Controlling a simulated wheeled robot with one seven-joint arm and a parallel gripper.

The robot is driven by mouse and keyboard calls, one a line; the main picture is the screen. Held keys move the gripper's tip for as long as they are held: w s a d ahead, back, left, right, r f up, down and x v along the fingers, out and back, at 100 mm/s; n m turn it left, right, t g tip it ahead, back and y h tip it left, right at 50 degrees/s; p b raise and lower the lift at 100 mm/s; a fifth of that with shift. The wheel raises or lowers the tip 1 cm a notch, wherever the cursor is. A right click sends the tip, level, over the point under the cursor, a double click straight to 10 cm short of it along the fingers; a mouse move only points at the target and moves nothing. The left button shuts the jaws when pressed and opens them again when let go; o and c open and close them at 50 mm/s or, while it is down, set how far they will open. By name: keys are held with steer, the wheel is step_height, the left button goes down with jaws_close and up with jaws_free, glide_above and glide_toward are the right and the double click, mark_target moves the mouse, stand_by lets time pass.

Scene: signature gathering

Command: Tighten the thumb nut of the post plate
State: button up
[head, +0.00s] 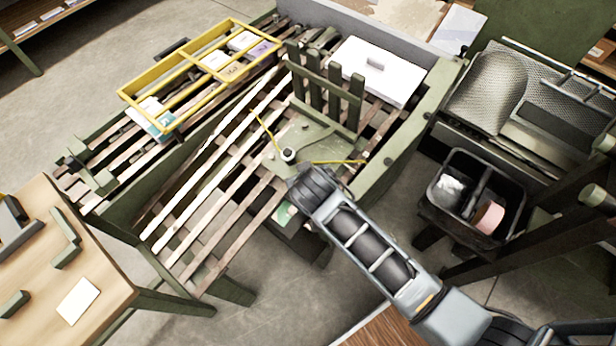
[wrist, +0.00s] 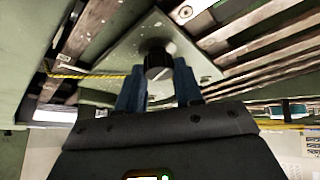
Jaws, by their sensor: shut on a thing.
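The post plate (head: 318,143) is a flat green plate on the slatted bench, with several upright green posts at its back edge. In the wrist view the plate (wrist: 120,54) fills the upper middle. The thumb nut (wrist: 157,62) is a dark round knob with a pale line on it, standing on the plate. My gripper (wrist: 159,88) has its two blue fingers on either side of the knob, shut on it.
Yellow cords (head: 340,162) run from the plate area. A yellow divided rack (head: 190,70) with packets sits on the bench's left. A white box (head: 378,70) lies behind the posts. A black bin (head: 470,195) stands at right, a wooden table (head: 60,245) at lower left.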

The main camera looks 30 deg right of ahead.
steer(key=shift+m+g+h+b, duration=0.3)
steer(key=shift+m+h+b, duration=0.5)
steer(key=shift+m, duration=0.9)
steer(key=o, duration=1)
steer(key=shift+o, duration=0.2)
steer(key=v, duration=0.7)
steer(key=shift+s+a+r, duration=0.15)
steer(key=shift+a+r, duration=0.1)
steer(key=shift+r, duration=0.05)
